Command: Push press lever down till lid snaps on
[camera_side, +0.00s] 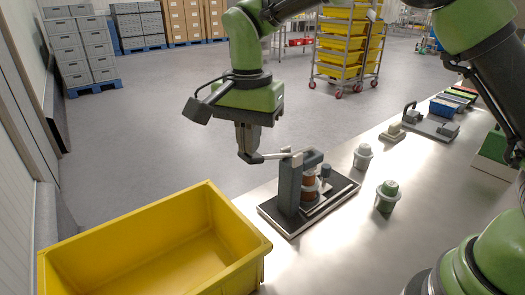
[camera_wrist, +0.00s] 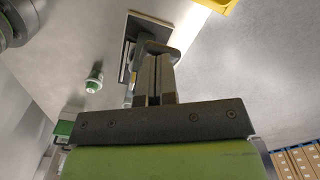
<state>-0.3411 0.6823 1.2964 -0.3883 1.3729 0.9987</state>
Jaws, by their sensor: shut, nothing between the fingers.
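The press (camera_side: 289,185) stands on a dark base plate (camera_side: 331,198) on the metal table, in the middle of the side view. Its lever (camera_side: 268,156) sticks out to the left from the top of the post. A brownish-orange jar (camera_side: 310,189) sits under the press head, partly hidden by the post. My gripper (camera_side: 249,158) is shut and points down at the lever's outer end, at or very near it; I cannot tell whether they touch. In the wrist view my gripper (camera_wrist: 154,60) covers most of the press, and its base plate (camera_wrist: 131,40) shows behind.
A yellow bin (camera_side: 150,245) stands at the front left, close to the press. Two pale cups with green contents, one nearer (camera_side: 387,195) and one farther (camera_side: 363,156), stand to the right of the press. Fixtures and a blue tray (camera_side: 444,107) lie farther back on the table (camera_side: 440,190).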

